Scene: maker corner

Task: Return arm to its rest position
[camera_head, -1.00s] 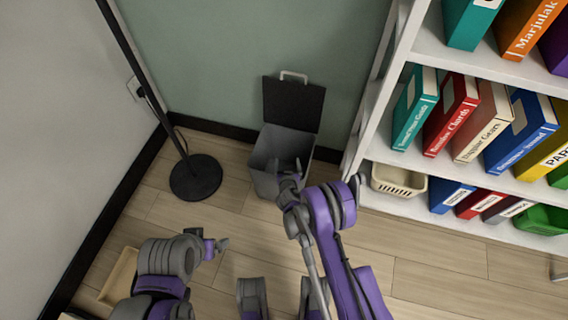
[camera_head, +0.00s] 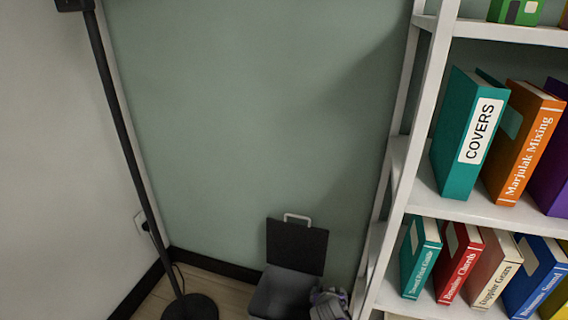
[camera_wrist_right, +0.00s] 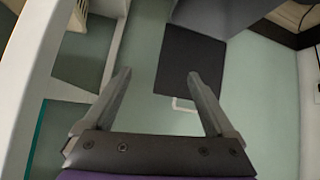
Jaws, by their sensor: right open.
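My right gripper (camera_wrist_right: 160,92) is open in the right wrist view, with nothing between its fingers. A grey part of my right arm (camera_head: 328,304) shows at the bottom of the head view, beside the bin; its fingertips cannot be made out there. The grey bin (camera_head: 284,291) stands on the floor by the green wall, with its dark lid (camera_head: 297,247) raised. The lid (camera_wrist_right: 190,60) and its pale handle also show beyond my fingers in the right wrist view. My left gripper is not in view.
A white shelf (camera_head: 402,200) with several binders, such as the teal COVERS binder (camera_head: 468,140), stands at the right. A black lamp stand (camera_head: 128,140) rises at the left. A beige basket (camera_wrist_right: 100,45) shows in the right wrist view. The green wall is bare between lamp and shelf.

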